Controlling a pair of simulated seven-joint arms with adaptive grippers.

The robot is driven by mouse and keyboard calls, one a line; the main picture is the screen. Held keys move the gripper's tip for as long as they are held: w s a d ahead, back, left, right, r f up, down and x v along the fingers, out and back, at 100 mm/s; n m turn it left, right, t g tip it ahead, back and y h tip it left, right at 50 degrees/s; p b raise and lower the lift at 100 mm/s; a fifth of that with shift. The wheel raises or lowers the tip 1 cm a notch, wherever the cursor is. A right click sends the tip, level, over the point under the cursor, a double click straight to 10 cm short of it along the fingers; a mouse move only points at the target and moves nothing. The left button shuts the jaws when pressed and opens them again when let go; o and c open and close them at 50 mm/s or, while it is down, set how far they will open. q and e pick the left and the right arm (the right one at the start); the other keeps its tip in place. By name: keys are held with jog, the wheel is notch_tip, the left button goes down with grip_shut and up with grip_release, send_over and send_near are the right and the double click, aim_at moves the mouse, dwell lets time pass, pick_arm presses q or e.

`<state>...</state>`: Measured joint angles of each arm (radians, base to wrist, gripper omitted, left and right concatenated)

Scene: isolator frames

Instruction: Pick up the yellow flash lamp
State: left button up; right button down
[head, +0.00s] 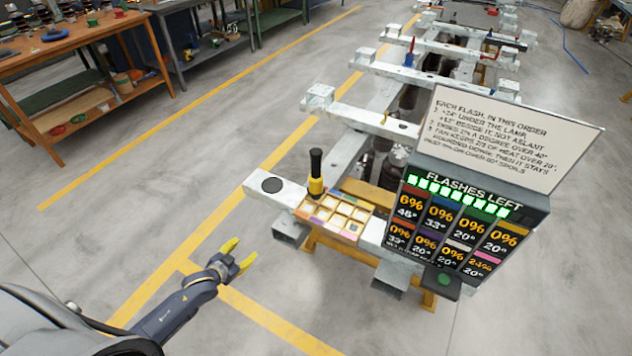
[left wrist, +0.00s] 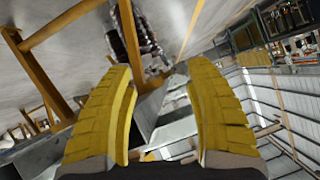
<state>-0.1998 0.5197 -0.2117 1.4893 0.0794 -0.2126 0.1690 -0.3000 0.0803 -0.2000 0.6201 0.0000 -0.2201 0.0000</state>
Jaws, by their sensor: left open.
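The yellow flash lamp (head: 316,186) has a yellow lower body and a black top. It stands upright at the back left edge of a tray of pale square cells (head: 341,214), on the near beam of the white frame. My left gripper (head: 242,258) is open and empty, in front of and to the left of the lamp, clear of the beam. In the left wrist view its two yellow fingers (left wrist: 158,100) are spread with nothing between them. I cannot make out the lamp in that view. My right gripper is not in view.
A display panel (head: 461,220) headed "FLASHES LEFT", with percentages and temperatures, stands right of the tray. A white instruction board (head: 510,135) rises behind it. Workbenches (head: 75,45) stand back left. The floor around my gripper is clear.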

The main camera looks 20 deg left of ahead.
pick_arm(q)
jog(key=w+d+r+t+h, duration=0.2)
jog(key=w+d+r, duration=0.1)
jog(key=r, duration=0.7)
jog(key=w+d+r+t+h, duration=0.15)
jog(key=d+r, duration=0.25)
jog(key=r, duration=0.5)
jog(key=t+h, duration=0.1)
jog(key=h, duration=0.2)
send_near(312, 158)
jog(key=x, duration=1.1)
jog(key=shift+w+d+f, duration=0.15)
jog(key=shift+w+d, duration=0.05)
jog(key=shift+w, duration=0.05)
grip_shut()
